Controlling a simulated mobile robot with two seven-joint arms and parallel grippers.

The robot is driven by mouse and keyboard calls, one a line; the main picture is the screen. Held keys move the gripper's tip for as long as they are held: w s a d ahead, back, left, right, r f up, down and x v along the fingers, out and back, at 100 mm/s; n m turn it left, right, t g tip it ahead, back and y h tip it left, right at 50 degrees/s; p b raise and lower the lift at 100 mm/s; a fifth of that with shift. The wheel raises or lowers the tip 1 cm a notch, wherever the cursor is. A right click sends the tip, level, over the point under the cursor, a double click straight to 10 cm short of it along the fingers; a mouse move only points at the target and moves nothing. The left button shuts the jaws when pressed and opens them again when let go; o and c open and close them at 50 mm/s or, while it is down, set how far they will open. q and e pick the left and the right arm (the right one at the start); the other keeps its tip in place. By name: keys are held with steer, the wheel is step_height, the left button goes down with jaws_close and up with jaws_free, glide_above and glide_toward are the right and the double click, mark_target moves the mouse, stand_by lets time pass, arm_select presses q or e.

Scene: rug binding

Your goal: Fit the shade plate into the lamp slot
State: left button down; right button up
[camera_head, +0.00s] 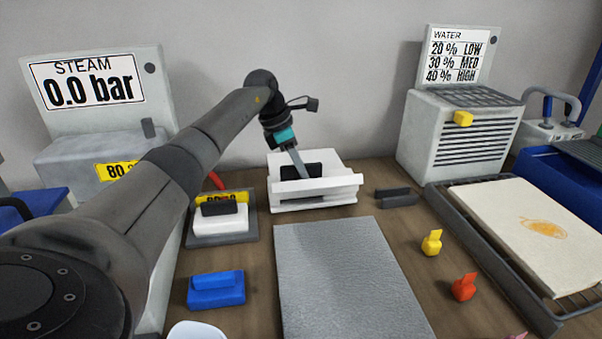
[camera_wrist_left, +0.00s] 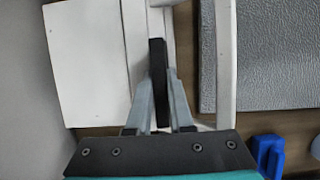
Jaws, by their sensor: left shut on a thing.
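The white lamp body (camera_head: 328,197) stands at the back middle of the table, with a raised back and a front ledge. My left gripper (camera_head: 301,172) reaches down over it from behind and is shut on a dark plate (camera_head: 315,170), seemingly the shade plate. The plate is upright at the white body, its lower edge hidden behind the front ledge. I cannot tell whether it is seated in the slot. In the left wrist view, the fingers (camera_wrist_left: 159,105) pinch the dark plate (camera_wrist_left: 158,60) edge-on, with white parts (camera_wrist_left: 90,65) around it. My right gripper is not in view.
A grey mat (camera_head: 345,275) lies in front of the lamp. Dark bars (camera_head: 396,198) lie to its right, a white block with dark handle (camera_head: 220,222) to its left. A blue block (camera_head: 216,293), yellow peg (camera_head: 432,243) and orange peg (camera_head: 464,287) stand nearer. A rack (camera_head: 475,245) is at right.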

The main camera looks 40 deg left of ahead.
arm_select(q)
steer(key=shift+f, duration=0.35)
steer(key=shift+r, duration=0.1)
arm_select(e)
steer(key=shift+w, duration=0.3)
arm_select(q)
steer(key=shift+f, duration=0.2)
steer(key=c, duration=0.8)
jaws_free()
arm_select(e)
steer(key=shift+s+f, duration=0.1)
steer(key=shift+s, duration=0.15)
